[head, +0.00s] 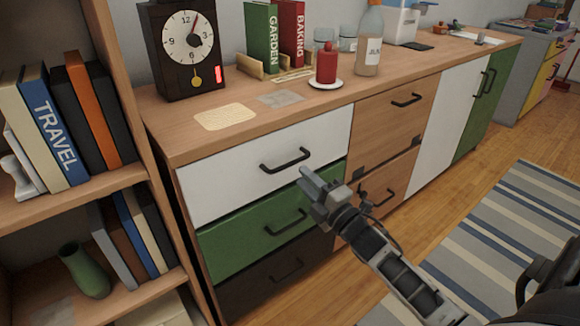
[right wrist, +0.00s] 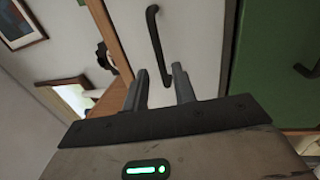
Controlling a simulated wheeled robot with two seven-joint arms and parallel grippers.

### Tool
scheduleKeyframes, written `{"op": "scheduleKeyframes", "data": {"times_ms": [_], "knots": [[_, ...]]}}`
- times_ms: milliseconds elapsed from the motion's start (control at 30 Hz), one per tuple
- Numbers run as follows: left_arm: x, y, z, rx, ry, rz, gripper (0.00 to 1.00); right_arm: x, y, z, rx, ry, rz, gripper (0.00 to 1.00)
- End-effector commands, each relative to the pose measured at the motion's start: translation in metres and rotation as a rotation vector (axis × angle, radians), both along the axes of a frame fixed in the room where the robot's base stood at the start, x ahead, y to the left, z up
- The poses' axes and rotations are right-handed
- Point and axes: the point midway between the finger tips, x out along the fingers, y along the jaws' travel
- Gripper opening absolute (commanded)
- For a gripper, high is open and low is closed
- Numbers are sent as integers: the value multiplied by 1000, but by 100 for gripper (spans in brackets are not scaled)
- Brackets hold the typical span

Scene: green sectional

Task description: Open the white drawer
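The white drawer (head: 225,181) is the top left drawer of the wooden cabinet and looks shut, flush with the front. Its black bar handle (head: 286,160) also shows in the right wrist view (right wrist: 156,45), just beyond the fingers. My right gripper (head: 308,180) is in front of the cabinet, near the lower right of the white drawer. In the right wrist view its two fingers (right wrist: 161,72) are apart with nothing between them. They look short of the handle and not around it. My left gripper is not in view.
A green drawer (head: 238,245) and a dark drawer (head: 252,292) sit below; wooden drawers (head: 390,117) are to the right. A bookshelf (head: 150,170) stands close on the left.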

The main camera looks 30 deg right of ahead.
Motion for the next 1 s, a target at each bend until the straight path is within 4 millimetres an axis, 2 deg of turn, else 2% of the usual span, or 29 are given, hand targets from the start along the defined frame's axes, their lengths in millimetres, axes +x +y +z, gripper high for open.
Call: {"op": "scheduleKeyframes", "data": {"times_ms": [100, 300, 467, 733, 767, 833, 867, 1000], "knots": [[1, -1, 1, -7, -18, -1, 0, 25, 2, 4, 0, -3, 1, 27], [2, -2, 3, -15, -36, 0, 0, 53, 4, 9, 0, -1, 0, 27], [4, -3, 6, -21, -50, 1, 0, 62, 5, 11, 0, 1, 0, 27], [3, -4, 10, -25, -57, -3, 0, 63, 5, 11, 1, 2, 0, 27], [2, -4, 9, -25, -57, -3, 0, 63, 5, 12, 1, 2, 0, 24], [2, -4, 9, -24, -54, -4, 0, 63, 5, 11, 1, 2, 0, 5], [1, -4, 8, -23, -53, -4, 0, 63, 5, 11, 1, 2, 0, 0], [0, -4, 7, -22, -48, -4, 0, 63, 5, 11, 1, 2, 0, 0]]}}
